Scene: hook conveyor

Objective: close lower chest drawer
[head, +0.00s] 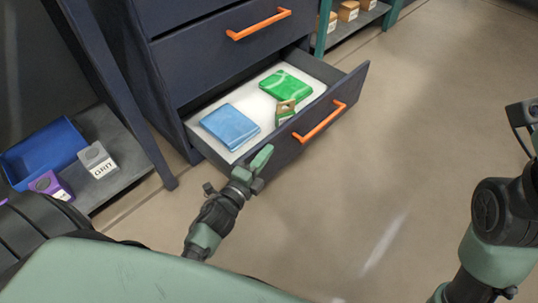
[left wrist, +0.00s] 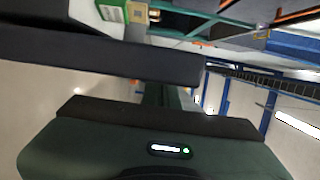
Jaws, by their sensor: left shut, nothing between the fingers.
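The lower chest drawer (head: 352,88) is pulled well out of the dark blue chest (head: 205,60). Its orange handle (head: 320,121) is on the front panel. Inside lie a blue packet (head: 230,126), a green packet (head: 286,85) and a small green-and-tan box (head: 285,111). My left gripper (head: 262,158) is shut and empty, close to the near left end of the drawer front; I cannot tell whether it touches. The left wrist view shows a dark panel edge (left wrist: 100,55) just past my gripper body. My right arm shows at the right, but its fingers do not.
The upper drawer with its orange handle (head: 259,24) is shut. At left, a shelf holds a blue bin (head: 42,150), a grey box (head: 97,160) and a purple box (head: 50,185). Another shelf with tan boxes (head: 348,10) stands behind. The floor (head: 410,120) to the right is clear.

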